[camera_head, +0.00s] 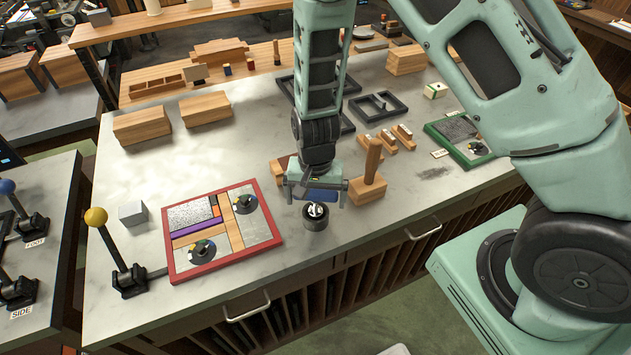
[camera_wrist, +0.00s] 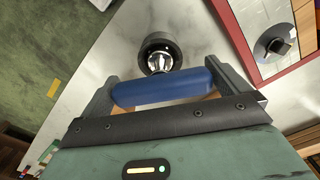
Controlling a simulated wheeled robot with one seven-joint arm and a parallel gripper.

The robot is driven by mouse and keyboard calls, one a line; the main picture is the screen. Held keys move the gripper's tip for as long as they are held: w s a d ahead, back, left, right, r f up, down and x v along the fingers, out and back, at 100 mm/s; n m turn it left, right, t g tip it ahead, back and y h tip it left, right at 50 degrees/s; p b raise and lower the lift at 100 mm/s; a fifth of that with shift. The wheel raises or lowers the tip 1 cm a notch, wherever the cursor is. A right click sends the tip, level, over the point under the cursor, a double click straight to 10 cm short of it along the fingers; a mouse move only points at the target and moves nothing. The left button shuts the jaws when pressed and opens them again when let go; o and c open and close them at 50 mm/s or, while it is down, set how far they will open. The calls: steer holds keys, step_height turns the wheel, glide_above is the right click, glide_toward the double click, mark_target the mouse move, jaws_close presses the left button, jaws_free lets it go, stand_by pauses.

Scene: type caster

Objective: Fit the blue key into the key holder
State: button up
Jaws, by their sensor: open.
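The blue key shows as a blue bar (camera_wrist: 160,90) lying crosswise between my fingers in the wrist view, and as a small blue patch (camera_head: 321,195) in the head view. My gripper (camera_head: 317,192) points down near the front edge of the table. Its jaws are open, with a finger close to each end of the blue bar; any small gap there is hard to see. A round black cup (camera_head: 315,222), likely the key holder, stands just in front of and below the blue bar, with shiny metal in its mouth. It also shows in the wrist view (camera_wrist: 156,44). Whether the key reaches into it is unclear.
A wooden block with an upright handle (camera_head: 370,187) stands close right of my gripper. A red-framed board (camera_head: 170,262) lies to the left, with a yellow-knobbed lever (camera_head: 120,255) beyond it. A green-framed board (camera_head: 440,141) is at right. Clear tabletop lies behind the red-framed board.

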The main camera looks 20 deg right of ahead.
step_height(320, 180, up, 17)
steer(key=b, duration=0.1)
steer(key=shift+b, duration=0.4)
steer(key=shift+r, duration=0.1)
steer(key=s+a+f+n+b, duration=0.1)
steer(key=s+a+n+b, duration=0.2)
steer(key=s+n, duration=0.4)
steer(key=s+a+f+n+b, duration=0.2)
steer(key=s+n, duration=0.4)
steer(key=s, duration=0.7)
steer(key=a+b, duration=0.1)
steer(key=b, duration=0.1)
steer(key=shift+n+y+b, duration=0.3)
steer(key=shift+n+b, duration=0.1)
